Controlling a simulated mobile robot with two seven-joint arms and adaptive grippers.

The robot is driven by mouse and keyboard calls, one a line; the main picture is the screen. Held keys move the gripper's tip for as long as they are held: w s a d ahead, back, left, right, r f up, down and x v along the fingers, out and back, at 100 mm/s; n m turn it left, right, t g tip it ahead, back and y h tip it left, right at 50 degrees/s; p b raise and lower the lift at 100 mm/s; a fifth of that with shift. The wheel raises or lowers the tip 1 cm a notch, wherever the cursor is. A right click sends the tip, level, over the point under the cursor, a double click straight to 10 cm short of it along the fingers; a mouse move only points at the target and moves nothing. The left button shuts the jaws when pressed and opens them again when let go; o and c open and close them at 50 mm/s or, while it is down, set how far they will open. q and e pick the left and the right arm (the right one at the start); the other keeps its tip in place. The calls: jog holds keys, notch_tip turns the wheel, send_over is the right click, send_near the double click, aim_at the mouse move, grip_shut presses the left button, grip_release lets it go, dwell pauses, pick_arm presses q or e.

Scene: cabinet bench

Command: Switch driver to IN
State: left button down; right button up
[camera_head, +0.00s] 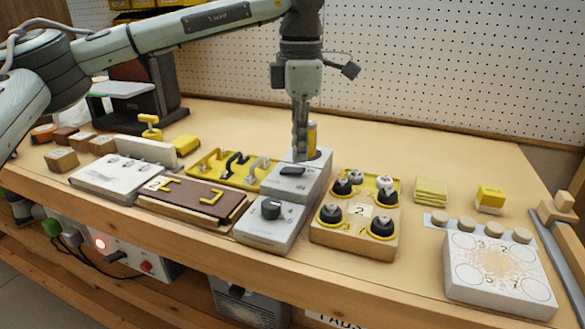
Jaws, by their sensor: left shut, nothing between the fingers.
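A grey box (315,180) stands in the middle of the bench, with a dark slanted lever or rocker (293,171) on its top. A yellow upright cylinder (312,138), perhaps the driver, stands at the back of this box. My left gripper (300,156) points straight down over the box, shut and empty, just left of the yellow cylinder. I cannot tell whether its tips touch the box. In front is a lower grey box (265,236) with a black round knob (270,208). No IN mark is readable. My right gripper is out of view.
A wooden block with black knobs (350,240) stands right of the boxes. A yellow rack (230,166) and a brown-topped board (190,198) lie to the left. A white numbered board (495,275) is at the right. The pegboard (440,70) closes off the back.

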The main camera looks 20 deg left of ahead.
aim_at(299, 170)
pick_arm(q)
jog(key=shift+f+b, duration=0.75)
jog(key=shift+f, duration=0.5)
dwell(1.0)
jog(key=shift+r, duration=0.1)
jog(key=shift+r+p, duration=2.55)
jog(key=shift+r, duration=0.9)
